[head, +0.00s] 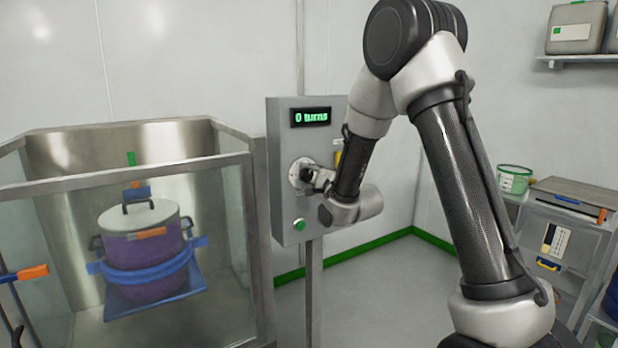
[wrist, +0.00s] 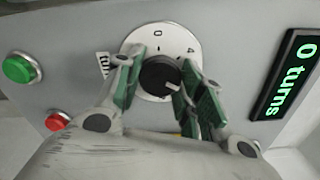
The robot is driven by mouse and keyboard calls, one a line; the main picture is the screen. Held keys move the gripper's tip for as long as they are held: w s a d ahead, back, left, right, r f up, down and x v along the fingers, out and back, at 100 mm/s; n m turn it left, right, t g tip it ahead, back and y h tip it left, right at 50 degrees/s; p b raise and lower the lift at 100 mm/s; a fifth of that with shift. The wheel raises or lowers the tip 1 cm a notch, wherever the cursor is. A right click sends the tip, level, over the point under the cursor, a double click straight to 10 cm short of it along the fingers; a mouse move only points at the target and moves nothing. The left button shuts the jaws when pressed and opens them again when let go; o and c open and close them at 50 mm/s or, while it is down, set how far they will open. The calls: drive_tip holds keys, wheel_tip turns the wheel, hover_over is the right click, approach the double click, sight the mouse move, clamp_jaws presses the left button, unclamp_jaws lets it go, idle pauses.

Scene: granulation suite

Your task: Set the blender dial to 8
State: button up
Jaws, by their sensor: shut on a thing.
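The blender dial is a black knob (wrist: 160,76) on a round white scale plate (wrist: 152,40), which also shows in the head view (head: 296,172), on a grey control panel (head: 284,125). My gripper (wrist: 158,84) has its green-padded fingers on both sides of the knob and is shut on it. In the head view my gripper (head: 318,180) reaches the panel from the right. A white mark on the knob's rim shows near the right finger. The scale figures are too small to read surely. The display (head: 311,117) reads "0 turns"; it also shows in the wrist view (wrist: 287,75).
A green button (head: 299,225) sits below the dial; a red button (wrist: 57,121) shows in the wrist view. Left of the panel, a glass-walled enclosure (head: 240,190) holds a purple lidded pot (head: 143,250) in a blue cradle. A cabinet (head: 575,235) stands at right. Grey floor is clear between.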

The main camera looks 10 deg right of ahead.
drive_tip(key=shift+f, duration=0.1)
idle(0.3)
drive_tip(key=o, duration=1)
drive_tip(key=shift+s, duration=0.1)
drive_tip(key=v, duration=0.7)
drive_tip(key=shift+s+d, duration=0.1)
drive_tip(key=shift+s, duration=0.05)
